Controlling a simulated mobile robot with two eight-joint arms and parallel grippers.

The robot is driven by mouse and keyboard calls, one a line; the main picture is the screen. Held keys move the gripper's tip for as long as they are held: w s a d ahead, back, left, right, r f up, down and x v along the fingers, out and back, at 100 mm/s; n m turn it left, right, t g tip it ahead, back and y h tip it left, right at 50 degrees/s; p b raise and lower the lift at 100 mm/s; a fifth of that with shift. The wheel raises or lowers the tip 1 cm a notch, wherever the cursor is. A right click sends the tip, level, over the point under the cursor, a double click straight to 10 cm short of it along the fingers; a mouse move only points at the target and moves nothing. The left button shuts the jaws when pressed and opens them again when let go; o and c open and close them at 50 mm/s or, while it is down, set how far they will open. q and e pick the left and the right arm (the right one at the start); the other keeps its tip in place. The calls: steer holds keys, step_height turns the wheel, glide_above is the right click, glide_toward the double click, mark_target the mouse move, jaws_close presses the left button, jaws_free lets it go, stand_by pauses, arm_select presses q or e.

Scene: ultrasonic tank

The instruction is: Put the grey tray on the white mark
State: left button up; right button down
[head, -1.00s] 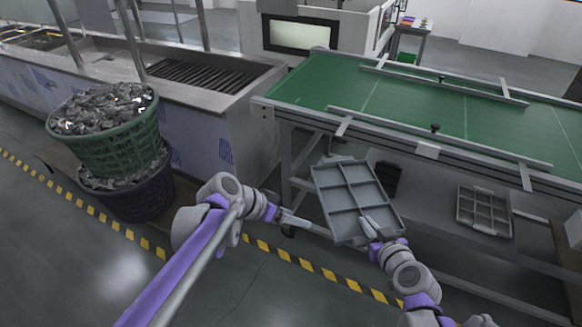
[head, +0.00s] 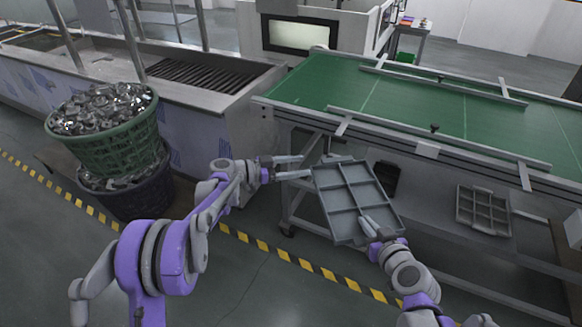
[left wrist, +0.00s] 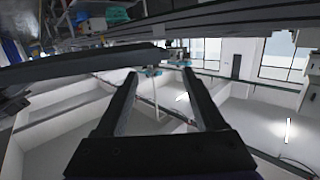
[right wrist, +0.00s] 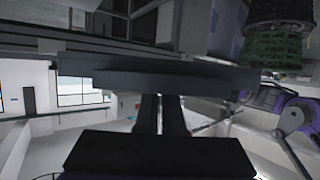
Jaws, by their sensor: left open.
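The grey tray (head: 341,197), divided into several compartments, hangs tilted in front of the conveyor table. My right gripper (head: 366,222) is shut on its near edge. In the right wrist view the tray is a dark slab (right wrist: 160,80) across the close-set fingers. My left gripper (head: 306,166) is open and empty, its fingertips close to the tray's upper left corner; I cannot tell whether they touch. In the left wrist view its fingers (left wrist: 158,75) are spread with nothing between them. Thin white lines (head: 370,97) cross the green belt; I cannot tell which is the white mark.
The green conveyor belt (head: 400,100) has metal side rails (head: 440,138) above the tray. A second divided tray (head: 484,209) lies on the lower shelf. Baskets of metal parts (head: 105,125) stand at left, beside the steel tank (head: 225,120). The belt between the rails is clear.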

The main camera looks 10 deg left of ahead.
mark_target(323, 163)
arm_select(q)
steer(key=x, duration=1)
steer(key=shift+s, duration=0.1)
jaws_close()
steer(key=shift+d, duration=0.1)
arm_select(e)
steer(key=c, duration=1)
jaws_free()
steer(key=shift+o, duration=0.2)
